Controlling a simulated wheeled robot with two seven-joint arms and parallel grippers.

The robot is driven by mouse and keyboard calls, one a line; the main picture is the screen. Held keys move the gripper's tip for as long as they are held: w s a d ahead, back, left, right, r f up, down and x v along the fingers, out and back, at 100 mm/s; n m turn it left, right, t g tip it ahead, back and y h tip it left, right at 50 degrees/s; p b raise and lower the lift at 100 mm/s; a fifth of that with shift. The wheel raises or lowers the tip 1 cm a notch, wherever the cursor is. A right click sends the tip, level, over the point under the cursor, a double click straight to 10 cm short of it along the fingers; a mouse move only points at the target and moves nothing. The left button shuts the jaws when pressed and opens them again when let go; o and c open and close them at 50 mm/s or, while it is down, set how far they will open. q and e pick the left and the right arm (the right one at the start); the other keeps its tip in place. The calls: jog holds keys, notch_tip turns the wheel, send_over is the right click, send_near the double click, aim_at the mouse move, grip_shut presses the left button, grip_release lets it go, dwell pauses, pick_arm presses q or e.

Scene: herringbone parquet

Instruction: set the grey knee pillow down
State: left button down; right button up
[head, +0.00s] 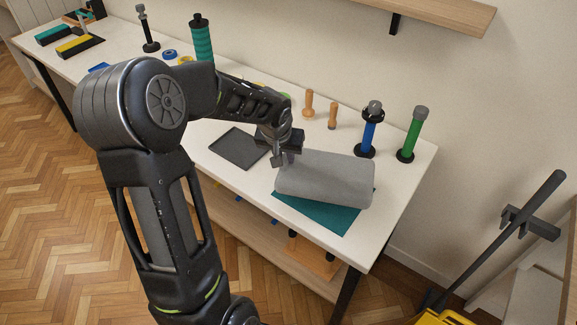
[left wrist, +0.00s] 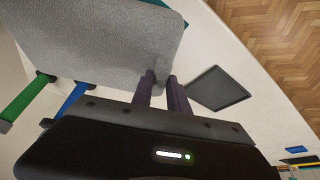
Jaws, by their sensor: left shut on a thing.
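The grey knee pillow (head: 325,180) is a thick rounded block at the right part of the white table, over the back part of a teal mat (head: 318,213). My left gripper (head: 282,160) is shut on the pillow's left end. In the left wrist view the pillow (left wrist: 95,45) fills the upper left, with the gripper's fingers (left wrist: 162,88) at its corner. The pillow hides much of the mat, and I cannot tell whether its underside touches it. My right gripper is not in view.
A dark flat tray (head: 240,148) lies left of the pillow. A blue-handled stand (head: 369,135), a green one (head: 411,136) and wooden pegs (head: 308,104) stand behind. The table's front edge is close to the mat. A wall shelf (head: 440,12) hangs above.

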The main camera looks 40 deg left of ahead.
pick_arm(q)
jog(key=shift+f, duration=0.1)
jog(key=shift+f, duration=1.9)
jog(key=shift+f, duration=0.2)
jog(key=c, duration=1.3)
grip_release()
jog(key=shift+r, duration=0.15)
